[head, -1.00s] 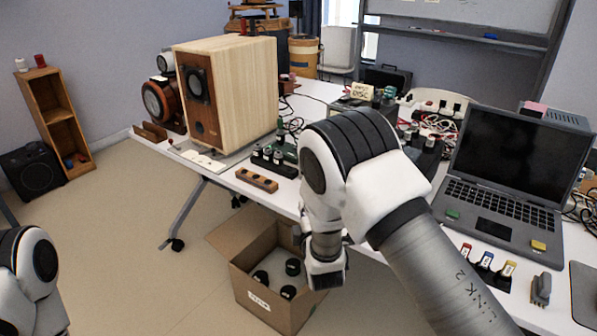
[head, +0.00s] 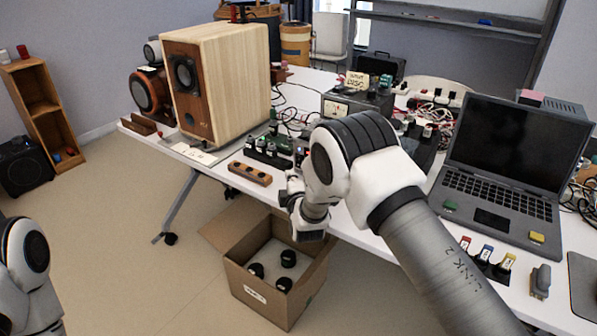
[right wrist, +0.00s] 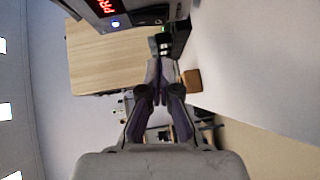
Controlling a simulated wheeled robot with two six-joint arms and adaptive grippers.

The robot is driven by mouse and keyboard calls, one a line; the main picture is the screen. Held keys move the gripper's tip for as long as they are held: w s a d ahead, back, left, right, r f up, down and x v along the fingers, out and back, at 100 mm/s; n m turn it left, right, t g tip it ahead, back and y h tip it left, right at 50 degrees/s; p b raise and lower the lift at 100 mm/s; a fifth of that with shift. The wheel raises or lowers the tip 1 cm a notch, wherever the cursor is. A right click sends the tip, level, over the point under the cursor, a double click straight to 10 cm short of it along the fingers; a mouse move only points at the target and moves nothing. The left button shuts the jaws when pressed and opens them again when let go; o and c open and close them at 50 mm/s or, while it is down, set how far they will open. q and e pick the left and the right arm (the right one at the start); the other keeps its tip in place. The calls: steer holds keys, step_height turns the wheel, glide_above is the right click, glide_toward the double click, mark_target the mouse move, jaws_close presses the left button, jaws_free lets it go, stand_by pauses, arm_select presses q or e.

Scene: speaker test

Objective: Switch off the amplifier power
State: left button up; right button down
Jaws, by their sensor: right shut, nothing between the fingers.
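A dark device (right wrist: 135,14) shows at the top of the right wrist view, with red lit characters and a round blue-lit button (right wrist: 115,24). It looks like the amplifier, but its label is cut off. In the head view my right arm partly covers the area behind the front table edge. My right gripper (right wrist: 160,65) is shut and empty, its fingertips together below the device and apart from the button in the picture. In the head view it (head: 292,183) is at the table's front edge, partly hidden. My left gripper is out of view.
The wooden speaker (head: 235,85) stands left on the white table (head: 345,222). A wooden block (head: 250,173) and a row of dark connectors (head: 268,150) lie near the front edge. A laptop (head: 515,145) is at right. An open cardboard box (head: 262,305) stands below.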

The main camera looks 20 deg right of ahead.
mark_target(296, 165)
steer(key=w+d, duration=0.3)
steer(key=shift+w+d+f, duration=0.15)
steer(key=shift+w+f, duration=0.05)
steer(key=shift+f, duration=0.15)
